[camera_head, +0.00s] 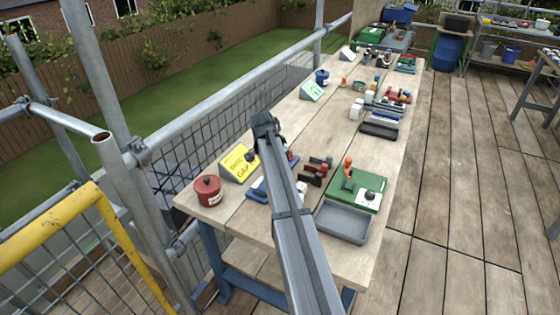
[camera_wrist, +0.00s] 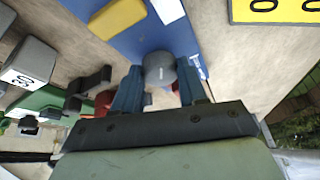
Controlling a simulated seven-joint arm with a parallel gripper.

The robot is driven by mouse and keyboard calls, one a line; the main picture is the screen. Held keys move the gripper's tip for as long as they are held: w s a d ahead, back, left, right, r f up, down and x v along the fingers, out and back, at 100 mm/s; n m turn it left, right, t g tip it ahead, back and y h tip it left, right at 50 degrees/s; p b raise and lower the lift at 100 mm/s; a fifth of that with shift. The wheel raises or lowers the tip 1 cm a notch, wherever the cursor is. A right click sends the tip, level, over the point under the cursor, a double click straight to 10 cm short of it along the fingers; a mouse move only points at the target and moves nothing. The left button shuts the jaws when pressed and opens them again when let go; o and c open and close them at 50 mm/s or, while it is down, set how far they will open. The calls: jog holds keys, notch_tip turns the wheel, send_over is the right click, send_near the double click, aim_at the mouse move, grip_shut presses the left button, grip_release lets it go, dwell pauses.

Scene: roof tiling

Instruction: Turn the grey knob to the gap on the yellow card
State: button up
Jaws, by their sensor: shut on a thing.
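The grey knob (camera_wrist: 160,66) sits on a blue board (camera_wrist: 130,38) in the wrist view, with a small white mark low on its side. My gripper (camera_wrist: 158,84) has its two blue fingers closed on either side of the knob. The yellow card (camera_head: 238,163) leans upright at the left of the bench in the head view. Part of it shows at the top right of the wrist view (camera_wrist: 275,10); its gap cannot be made out. In the head view my arm hides the knob and most of the blue board (camera_head: 257,191).
A red tin (camera_head: 208,190) stands at the bench's left corner. Right of my arm are red-and-black clamps (camera_head: 318,170), a green board (camera_head: 368,183) with an orange handle, and a grey tray (camera_head: 342,222). More tools and cards fill the bench farther back.

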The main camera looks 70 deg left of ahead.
dwell(0.4)
jog(key=o, duration=0.8)
jog(key=v, duration=1.3)
jog(key=shift+s+r, duration=0.15)
jog(key=shift+r, duration=0.25)
